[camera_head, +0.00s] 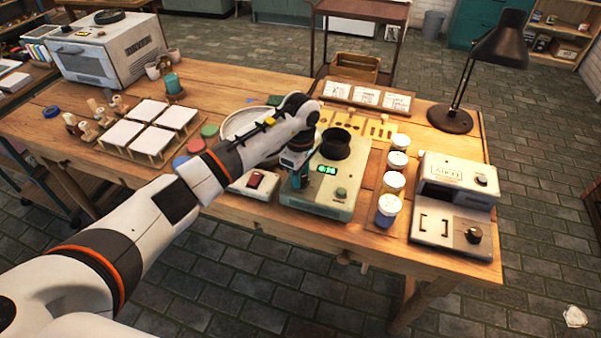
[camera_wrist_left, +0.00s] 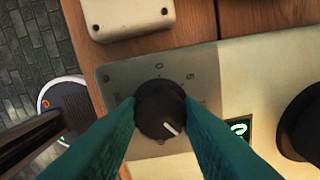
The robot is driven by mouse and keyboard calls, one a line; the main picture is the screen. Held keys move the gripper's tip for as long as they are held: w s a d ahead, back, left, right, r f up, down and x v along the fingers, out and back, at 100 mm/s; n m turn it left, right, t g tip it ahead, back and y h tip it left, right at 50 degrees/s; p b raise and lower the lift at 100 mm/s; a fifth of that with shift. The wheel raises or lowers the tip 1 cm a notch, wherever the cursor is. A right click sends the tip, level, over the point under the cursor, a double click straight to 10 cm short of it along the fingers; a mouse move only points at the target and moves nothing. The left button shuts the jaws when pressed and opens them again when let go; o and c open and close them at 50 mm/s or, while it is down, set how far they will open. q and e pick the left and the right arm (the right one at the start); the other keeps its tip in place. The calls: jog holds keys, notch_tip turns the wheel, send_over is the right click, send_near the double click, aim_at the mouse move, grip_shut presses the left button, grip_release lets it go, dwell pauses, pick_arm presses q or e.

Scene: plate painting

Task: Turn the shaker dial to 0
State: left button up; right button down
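The shaker (camera_head: 318,200) is a pale grey-green box with a black cup holder and a lit green display. Its black round dial (camera_wrist_left: 160,110) shows in the left wrist view, its white pointer line aimed to the lower right. A printed 0 stands above the dial, with other marks around it. My left gripper (camera_head: 296,184) is over the shaker's left side, and its arm hides the dial in the head view. In the left wrist view its teal fingers (camera_wrist_left: 160,105) sit on both sides of the dial and appear to touch it. My right gripper is not in view.
A white box with a red switch (camera_head: 254,181) stands close left of the shaker. Several lidded jars (camera_head: 394,182) and another grey device with a knob (camera_head: 452,222) stand to its right. A black lamp (camera_head: 450,118) is behind. The table's front edge is close.

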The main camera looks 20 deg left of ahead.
pick_arm(q)
jog(key=shift+c, duration=0.2)
jog(key=n, duration=0.3)
jog(key=shift+b, duration=0.35)
jog(key=n, duration=0.3)
jog(key=shift+n+b, duration=0.3)
jog(key=n, duration=0.3)
jog(key=shift+n, duration=0.3)
jog(key=n, duration=0.3)
jog(key=shift+n, duration=0.3)
jog(key=n, duration=0.6)
jog(key=shift+r, duration=0.1)
jog(key=n+p, duration=0.1)
jog(key=n, duration=0.6)
